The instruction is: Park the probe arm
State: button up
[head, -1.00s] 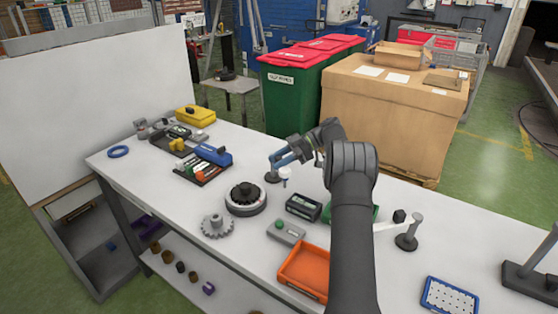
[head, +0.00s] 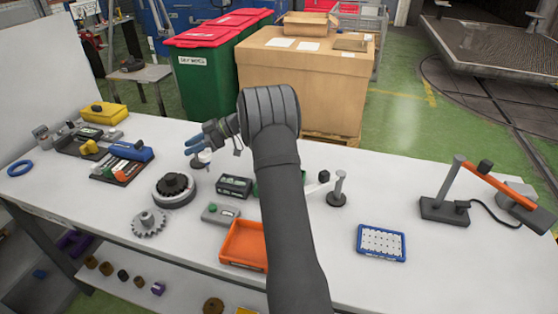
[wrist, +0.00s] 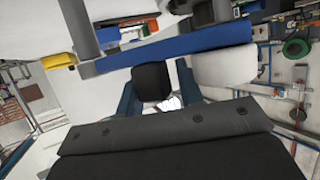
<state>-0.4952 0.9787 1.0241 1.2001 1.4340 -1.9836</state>
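A blue bar (wrist: 170,48), which looks like the probe arm, crosses the wrist view beside a grey post (wrist: 82,28). A black knob (wrist: 152,82) shows just below the bar. A white block (wrist: 222,66) sits at the bar's right. My gripper (head: 196,144) is over the back of the bench, above a small stand (head: 200,161) that it partly hides. In the wrist view its blue fingers (wrist: 158,98) lie either side of the knob, with a gap showing at the right. They look open. The turntable (head: 174,199) with a black toothed top stands just in front.
A post with a white arm (head: 337,190) stands right of my arm. An orange arm (head: 497,187) on a stand is far right. A grey gear (head: 148,223), button box (head: 220,214), orange tray (head: 236,256) and blue tray (head: 381,243) lie in front.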

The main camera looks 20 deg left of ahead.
jog(key=d+r+m+t+y, duration=0.2)
jog(key=d+r+m+t, duration=0.45)
jog(key=d, duration=0.65)
jog(key=s+a+r+h, duration=0.2)
jog(key=a+r+h, duration=0.65)
jog(key=r, duration=0.25)
jog(key=d+x, duration=0.1)
jog(key=x, duration=0.9)
jog(key=shift+a+v, duration=0.3)
jog(key=shift+v, duration=4.45)
jog(key=s+d+f+m+h, duration=0.1)
jog(key=s+d+f+h, duration=0.1)
jog(key=d, duration=0.7)
jog(key=s+d+f+m+t+h, duration=0.1)
jog(key=d+f, duration=0.3)
jog(key=d, duration=0.4)
jog(key=s+d+f+m+h, duration=0.2)
jog(key=s+d+f+h, duration=0.1)
jog(key=d, duration=0.6)
jog(key=shift+s+d+f+m+t+h, duration=0.2)
jog(key=shift+s+d+m+t+h, duration=0.15)
jog(key=shift+s, duration=0.15)
